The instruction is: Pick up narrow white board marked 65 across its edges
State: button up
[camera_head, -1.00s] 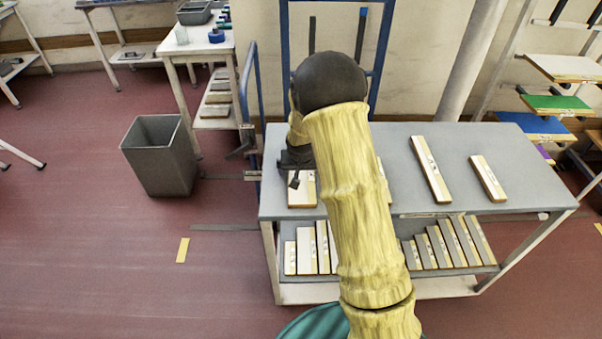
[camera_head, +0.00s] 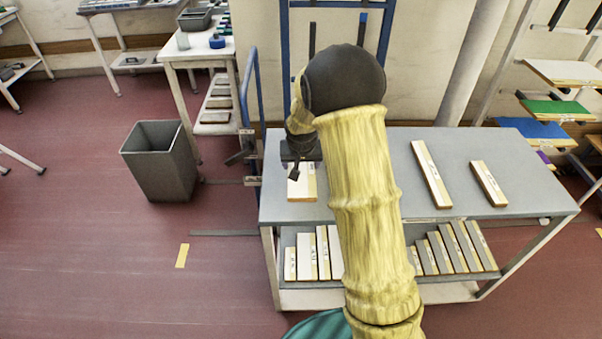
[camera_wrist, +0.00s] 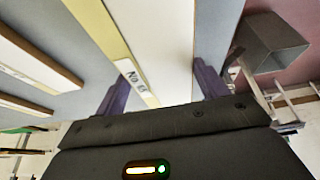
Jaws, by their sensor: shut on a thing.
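A white board (camera_head: 296,188) with a yellowish strip along one side is at the left end of the grey table. My gripper (camera_head: 297,166) is at its far part, partly hidden by my arm. In the wrist view the board (camera_wrist: 162,40) lies between the two purple fingers of my gripper (camera_wrist: 165,92), which is shut on it across its edges. A label on the yellowish strip starts with "No"; its digits are too blurred to read surely. A gap between board and table cannot be judged clearly.
Two other boards, a long one (camera_head: 431,174) and a shorter one (camera_head: 488,184), lie on the table (camera_head: 455,150) to the right. Several boards stand on the lower shelf. A grey bin (camera_head: 160,165) stands on the floor at left. A blue frame rises behind the table.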

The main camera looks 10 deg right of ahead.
aim_at(301, 167)
notch_tip(301, 167, up, 5)
jog(key=shift+s+p, duration=0.15)
jog(key=shift+p, duration=0.6)
